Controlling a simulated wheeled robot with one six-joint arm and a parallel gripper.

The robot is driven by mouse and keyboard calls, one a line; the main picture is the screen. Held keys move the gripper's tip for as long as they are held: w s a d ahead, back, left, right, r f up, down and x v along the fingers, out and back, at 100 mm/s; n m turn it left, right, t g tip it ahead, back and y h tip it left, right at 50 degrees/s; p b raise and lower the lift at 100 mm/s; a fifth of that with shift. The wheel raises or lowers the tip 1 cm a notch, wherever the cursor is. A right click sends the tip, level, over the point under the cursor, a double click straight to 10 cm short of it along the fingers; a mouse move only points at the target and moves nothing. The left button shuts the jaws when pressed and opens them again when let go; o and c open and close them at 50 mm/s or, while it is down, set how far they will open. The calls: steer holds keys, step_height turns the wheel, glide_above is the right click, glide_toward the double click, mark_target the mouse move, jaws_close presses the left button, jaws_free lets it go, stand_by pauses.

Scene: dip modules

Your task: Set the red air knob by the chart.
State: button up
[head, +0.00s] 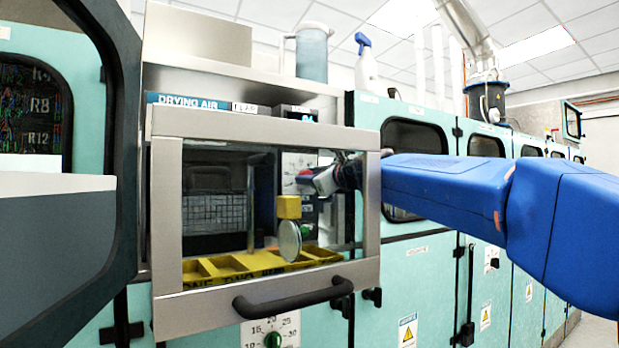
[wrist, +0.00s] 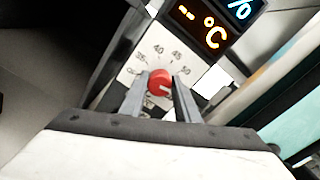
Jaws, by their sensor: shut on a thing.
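The red air knob (wrist: 160,83) sits on a white dial plate (wrist: 153,54) with a printed scale; 35, 40 and 45 can be made out. My gripper (wrist: 161,92) has one finger on each side of the knob and is shut on it. A pale mark shows on the knob's lower right. In the head view the red knob (head: 305,179) is partly hidden behind my gripper (head: 318,181), which reaches in from the right. I cannot make out a readable chart in either view.
A framed glass door (head: 164,215) with a black handle (head: 290,299) stands close to my arm. Behind it lie a yellow compartment tray (head: 240,264), a yellow block (head: 289,207) and a round disc (head: 289,241). A green knob (head: 272,340) is below. A display (wrist: 213,30) shows dashes and °C.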

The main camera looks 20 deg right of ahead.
steer(key=shift+f+m, duration=0.15)
steer(key=shift+m, duration=0.25)
steer(key=o, duration=1)
steer(key=shift+o, duration=0.2)
steer(key=v, duration=1.7)
steer(key=shift+s, duration=0.2)
steer(key=shift+d, duration=0.1)
